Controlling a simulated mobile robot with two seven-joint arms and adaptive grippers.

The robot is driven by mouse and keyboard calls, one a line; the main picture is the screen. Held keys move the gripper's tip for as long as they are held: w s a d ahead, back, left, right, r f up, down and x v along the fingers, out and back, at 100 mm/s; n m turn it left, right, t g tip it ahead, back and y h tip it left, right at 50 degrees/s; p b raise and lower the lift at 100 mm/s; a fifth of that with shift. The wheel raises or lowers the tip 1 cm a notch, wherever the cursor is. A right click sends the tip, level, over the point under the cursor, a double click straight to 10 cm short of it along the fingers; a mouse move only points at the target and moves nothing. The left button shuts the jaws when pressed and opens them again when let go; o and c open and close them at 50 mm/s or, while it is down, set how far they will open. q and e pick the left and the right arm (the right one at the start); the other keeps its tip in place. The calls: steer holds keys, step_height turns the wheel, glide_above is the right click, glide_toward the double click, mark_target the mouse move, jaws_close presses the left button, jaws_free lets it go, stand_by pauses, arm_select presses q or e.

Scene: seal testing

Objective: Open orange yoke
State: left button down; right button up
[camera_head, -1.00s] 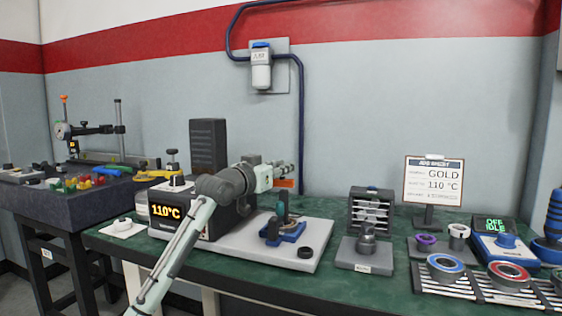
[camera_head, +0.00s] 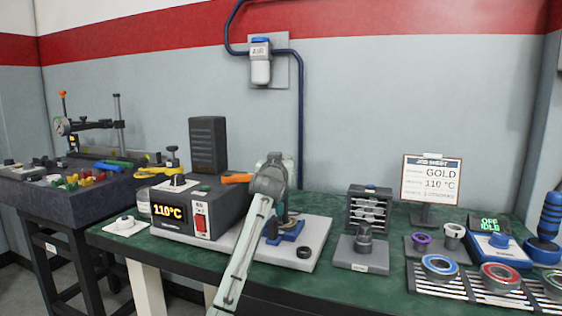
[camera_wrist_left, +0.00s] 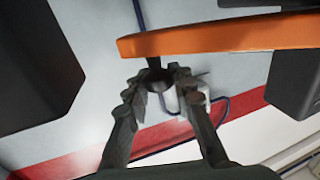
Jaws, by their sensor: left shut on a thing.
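The orange yoke (camera_head: 237,178) shows in the head view as a short orange bar sticking out to the left of my left wrist, above the 110 °C heater box. In the left wrist view the orange yoke (camera_wrist_left: 225,37) crosses the top as a long bar. My left gripper (camera_wrist_left: 157,78) is shut on a dark peg (camera_wrist_left: 154,64) just below the bar, which appears to be the yoke's handle. In the head view my wrist hides the fingers and the yoke's right part. My right gripper is in neither view.
The heater box (camera_head: 182,212) with a red switch stands left of my arm. A dark tower (camera_head: 208,145) rises behind it. A blue fixture (camera_head: 289,233) and black ring (camera_head: 304,251) sit on the grey plate (camera_head: 318,237). A slotted rack (camera_head: 369,207) stands to the right.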

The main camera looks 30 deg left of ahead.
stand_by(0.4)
arm_select(q)
steer(key=c, duration=1.3)
jaws_free()
steer(key=shift+o, duration=0.2)
steer(key=v, duration=1.2)
steer(key=shift+c, duration=0.4)
